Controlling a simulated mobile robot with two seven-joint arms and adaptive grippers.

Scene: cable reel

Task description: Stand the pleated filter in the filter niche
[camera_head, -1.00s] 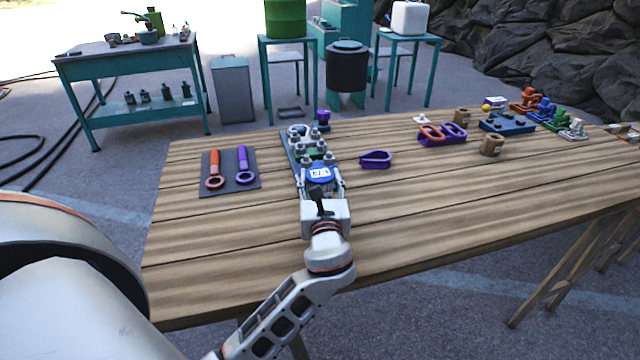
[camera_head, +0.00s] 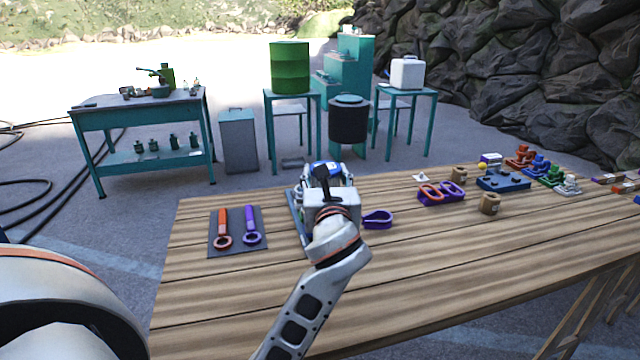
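My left gripper (camera_head: 326,174) is over the far left part of the wooden table, seen from behind. A blue piece with a white patch (camera_head: 322,166) shows at its fingers; I cannot tell whether it is held or what it is. The wrist hides the finger gap. Under and behind it is a grey-blue board (camera_head: 294,212), mostly hidden by the hand. I cannot make out a pleated filter or the filter niche with certainty. My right gripper is out of view.
On the wooden table (camera_head: 420,255), a dark mat (camera_head: 237,248) with orange and purple wrenches lies left of the hand, and a purple loop (camera_head: 378,218) lies right. Several coloured parts stand at the far right. The near table is clear. A workbench (camera_head: 140,120) and stands are behind.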

